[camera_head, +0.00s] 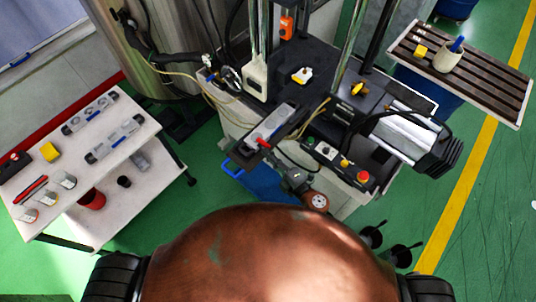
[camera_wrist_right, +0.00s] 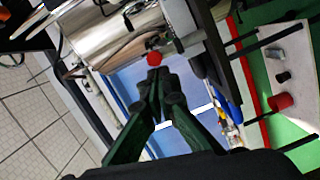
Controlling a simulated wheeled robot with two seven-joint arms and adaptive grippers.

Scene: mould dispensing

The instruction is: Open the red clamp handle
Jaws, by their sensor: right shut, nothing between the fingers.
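The red clamp handle (camera_head: 263,142) is a small red piece at the front of the grey mould (camera_head: 270,124) on the machine. In the wrist view a round red tip (camera_wrist_right: 154,58), which looks like the handle's end, is just beyond my fingertips. My right gripper (camera_wrist_right: 158,76) is shut and empty, its dark green fingers meeting just short of that tip. Whether they touch it I cannot tell. In the head view my right gripper (camera_head: 284,168) is partly hidden, in front of the mould and below the red handle. My left gripper is not in view.
A control box with a red button (camera_head: 362,177) is at the right. A white cart (camera_head: 98,160) with parts stands at the left. A slatted table (camera_head: 490,78) is at the upper right.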

